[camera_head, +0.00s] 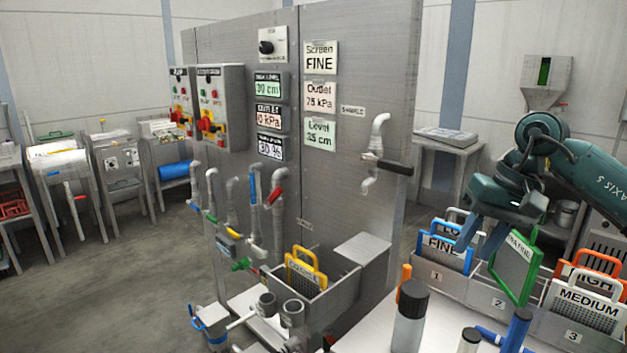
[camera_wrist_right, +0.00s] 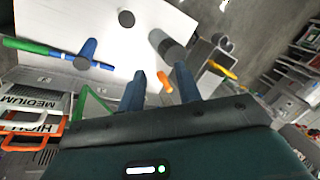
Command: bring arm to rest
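My right arm (camera_head: 590,165) comes in from the right in the head view. Its gripper (camera_head: 481,240) points down over the rack of framed screens, with its two blue fingers apart. In the right wrist view the gripper (camera_wrist_right: 160,85) also shows a gap between its fingers, with nothing held in it. A green-framed screen (camera_head: 516,262) stands tilted in the rack just right of the fingers; I cannot tell whether they touch it. My left arm and gripper are not in view.
Blue-framed screens (camera_head: 447,247) and a MEDIUM screen (camera_head: 585,305) stand in the numbered rack (camera_head: 452,284). A steel panel (camera_head: 345,190) with pipes and valves stands left of the gripper.

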